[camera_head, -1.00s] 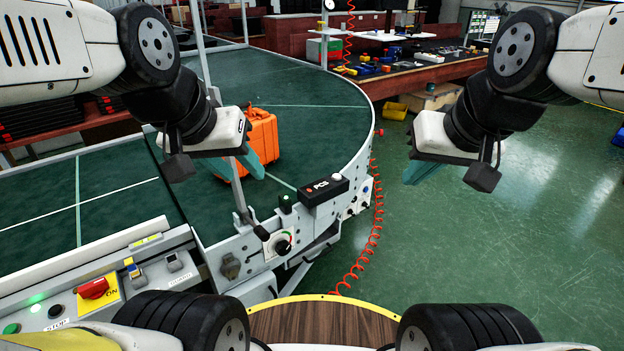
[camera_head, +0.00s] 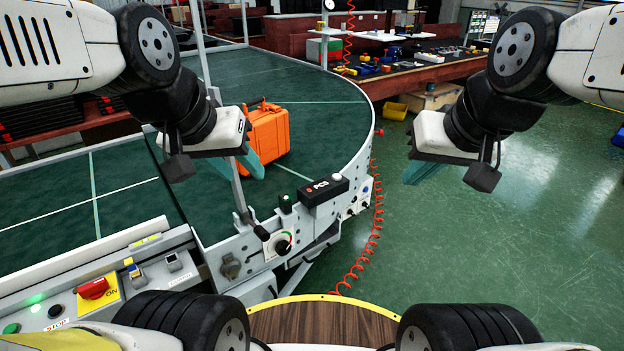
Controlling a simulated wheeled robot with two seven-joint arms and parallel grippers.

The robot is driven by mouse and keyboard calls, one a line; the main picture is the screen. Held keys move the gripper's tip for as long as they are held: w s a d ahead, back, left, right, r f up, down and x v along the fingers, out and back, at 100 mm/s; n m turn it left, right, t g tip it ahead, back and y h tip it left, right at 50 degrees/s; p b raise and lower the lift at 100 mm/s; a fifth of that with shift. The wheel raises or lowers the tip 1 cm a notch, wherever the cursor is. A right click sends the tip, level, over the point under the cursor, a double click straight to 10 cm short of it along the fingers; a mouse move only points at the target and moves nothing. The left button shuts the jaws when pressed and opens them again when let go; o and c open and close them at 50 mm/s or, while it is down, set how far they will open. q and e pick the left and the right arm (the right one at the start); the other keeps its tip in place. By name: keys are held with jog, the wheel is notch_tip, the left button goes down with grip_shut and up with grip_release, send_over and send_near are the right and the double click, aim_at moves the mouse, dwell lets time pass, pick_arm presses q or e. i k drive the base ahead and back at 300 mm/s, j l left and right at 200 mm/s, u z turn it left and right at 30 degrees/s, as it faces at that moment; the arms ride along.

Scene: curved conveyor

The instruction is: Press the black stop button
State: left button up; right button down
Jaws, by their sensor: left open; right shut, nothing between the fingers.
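The black stop button (camera_head: 56,311) is on the grey control panel at the lower left, above the printed word STOP. A green button (camera_head: 12,328) is to its left, and a lit green lamp is just above it. My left gripper (camera_head: 253,167) is open and empty above the conveyor, well up and to the right of the stop button. My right gripper (camera_head: 413,172) is shut and empty over the green floor, right of the conveyor. Nothing covers the stop button.
A red switch (camera_head: 93,288) on a yellow plate is right of the stop button. An orange case (camera_head: 268,142) lies on the curved green conveyor (camera_head: 310,95), behind my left gripper. A thin upright pole stands beside that gripper. A red coiled hose hangs at the conveyor's right edge.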

aim_at(56, 309)
jog(key=u, duration=2.05)
